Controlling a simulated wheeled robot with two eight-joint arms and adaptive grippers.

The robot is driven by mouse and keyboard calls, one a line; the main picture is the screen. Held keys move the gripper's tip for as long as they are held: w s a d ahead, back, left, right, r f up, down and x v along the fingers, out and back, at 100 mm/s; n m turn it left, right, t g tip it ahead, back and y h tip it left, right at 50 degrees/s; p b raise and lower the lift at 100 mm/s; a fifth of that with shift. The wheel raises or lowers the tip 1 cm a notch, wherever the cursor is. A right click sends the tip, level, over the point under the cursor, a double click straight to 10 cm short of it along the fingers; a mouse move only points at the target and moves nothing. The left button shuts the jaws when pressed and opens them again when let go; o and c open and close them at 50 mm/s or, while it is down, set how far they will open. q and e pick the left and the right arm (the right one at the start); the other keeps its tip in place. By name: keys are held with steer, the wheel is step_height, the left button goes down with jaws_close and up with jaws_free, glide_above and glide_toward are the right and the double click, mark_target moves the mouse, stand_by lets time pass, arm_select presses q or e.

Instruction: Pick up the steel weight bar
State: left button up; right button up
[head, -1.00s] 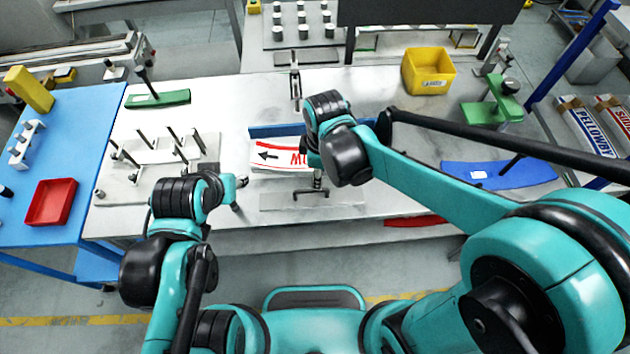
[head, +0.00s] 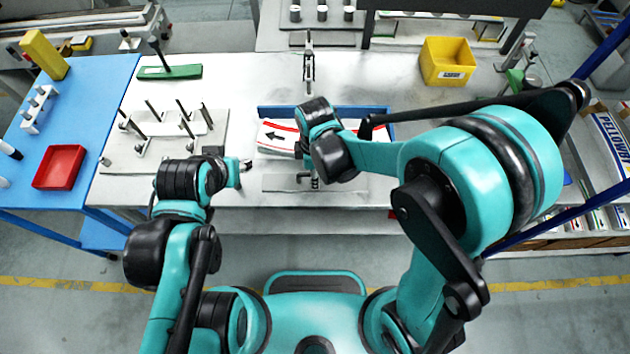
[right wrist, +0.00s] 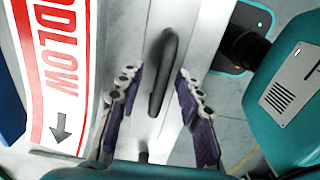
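The steel weight bar (head: 280,184) is a flat grey bar near the table's front edge, in front of the label stack (head: 280,138). Its dark upright handle (right wrist: 163,75) shows in the right wrist view. My right gripper (right wrist: 158,80) is open there, with its two purple-padded fingers on either side of the handle and gaps to both. In the head view the right wrist hides most of the gripper and part of the bar. My left gripper (head: 246,165) hangs left of the bar, apart from it; its fingers are too small to read.
The labels lie in a blue-walled magazine (head: 380,112) behind the bar. A pegged steel plate (head: 110,165) is left, a yellow bin (head: 446,62) back right. A red tray (head: 60,167) sits on the blue side table (head: 100,85). The white table's front strip is fairly clear.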

jaws_close()
steer(key=shift+r, duration=0.15)
